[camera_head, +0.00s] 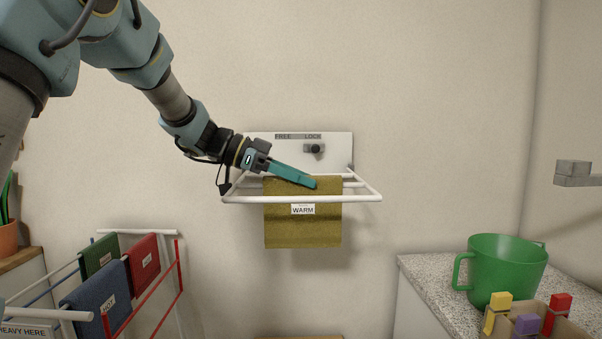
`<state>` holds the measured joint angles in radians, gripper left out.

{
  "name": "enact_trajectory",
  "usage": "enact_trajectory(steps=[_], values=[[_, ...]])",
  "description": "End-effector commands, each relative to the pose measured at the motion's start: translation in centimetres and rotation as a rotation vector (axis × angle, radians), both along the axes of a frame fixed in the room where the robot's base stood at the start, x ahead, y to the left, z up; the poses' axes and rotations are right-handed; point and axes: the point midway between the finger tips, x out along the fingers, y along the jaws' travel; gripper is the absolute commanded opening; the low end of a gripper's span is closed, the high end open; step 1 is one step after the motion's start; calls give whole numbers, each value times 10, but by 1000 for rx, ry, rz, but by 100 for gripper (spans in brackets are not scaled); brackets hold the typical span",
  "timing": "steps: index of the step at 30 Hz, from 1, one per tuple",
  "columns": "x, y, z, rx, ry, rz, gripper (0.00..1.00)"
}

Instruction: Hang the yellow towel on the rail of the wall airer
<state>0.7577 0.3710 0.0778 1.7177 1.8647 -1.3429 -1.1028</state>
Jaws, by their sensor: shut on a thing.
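The yellow towel (302,232), mustard in colour with a white "WARM" label, hangs flat at the wall airer (240,199). Its top edge is level with the airer's inner rails. The white front rail appears to cross in front of the towel's upper part. I cannot tell whether the towel's top rests over a rail. My gripper (312,184) reaches in from the upper left. Its teal fingers are shut on the towel at its top edge. The fingertips hide part of that edge and of the rails behind.
The airer's wall plate (340,140) has a dark knob (315,148) under "FREE" and "LOCK". A rack (138,233) at lower left holds green, red and blue towels. A green tub (505,272) and a box of coloured pegs (570,327) stand on the right counter (425,275).

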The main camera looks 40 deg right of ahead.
Motion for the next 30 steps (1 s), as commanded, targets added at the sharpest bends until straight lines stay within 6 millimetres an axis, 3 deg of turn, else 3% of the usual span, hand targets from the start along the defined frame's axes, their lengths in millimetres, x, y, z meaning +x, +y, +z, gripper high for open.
enact_trajectory(steps=[11,12,21,30], values=[[0,0,-1,-2,0,1,0],[0,0,-1,-2,0,1,44],[0,0,-2,-1,-1,1,77],[2,2,-1,1,-1,1,77]])
